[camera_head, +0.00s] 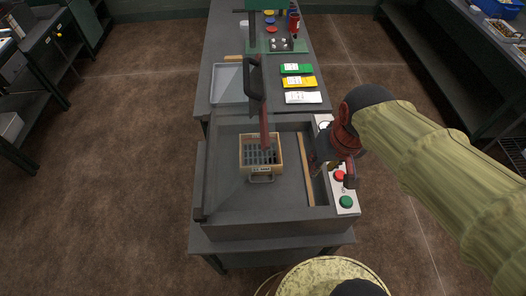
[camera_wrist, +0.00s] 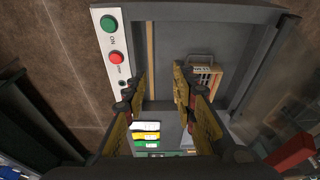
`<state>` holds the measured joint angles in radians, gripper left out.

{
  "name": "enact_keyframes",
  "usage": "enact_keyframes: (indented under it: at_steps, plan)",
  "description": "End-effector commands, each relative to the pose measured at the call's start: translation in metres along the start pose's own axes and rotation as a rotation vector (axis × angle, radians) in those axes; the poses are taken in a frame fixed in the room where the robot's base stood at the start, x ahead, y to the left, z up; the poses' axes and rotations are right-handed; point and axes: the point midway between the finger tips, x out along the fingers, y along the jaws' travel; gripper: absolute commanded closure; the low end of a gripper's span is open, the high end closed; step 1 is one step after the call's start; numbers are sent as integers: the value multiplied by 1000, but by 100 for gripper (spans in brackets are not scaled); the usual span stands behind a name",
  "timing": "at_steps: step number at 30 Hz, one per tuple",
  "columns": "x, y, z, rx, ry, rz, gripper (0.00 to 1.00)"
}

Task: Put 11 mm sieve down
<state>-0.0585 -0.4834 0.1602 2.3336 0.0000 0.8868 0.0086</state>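The sieve (camera_head: 262,168) is a small square box with a light wooden frame, a dark grid and a wire handle at its front. My gripper (camera_head: 322,160) is over the tray's right side, near the button panel, apart from the sieve. In the wrist view my gripper (camera_wrist: 160,82) has its fingers spread with nothing between them.
A white panel with red (camera_head: 340,176) and green (camera_head: 346,202) buttons runs along the tray's right edge. A wooden strip (camera_head: 307,170) lies beside it. A dark-and-red lever (camera_head: 256,88) rises behind the sieve. Green, yellow and white packets (camera_head: 299,82) and a grey tray (camera_head: 229,82) lie behind.

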Motion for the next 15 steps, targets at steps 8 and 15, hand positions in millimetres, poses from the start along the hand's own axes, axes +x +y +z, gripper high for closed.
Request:
enact_keyframes:
  at_steps: [8,15]
  plan:
    - [45,-15,-47,-23,-156,-4,73]
    - [123,-35,-96,-27,-274,1,73]
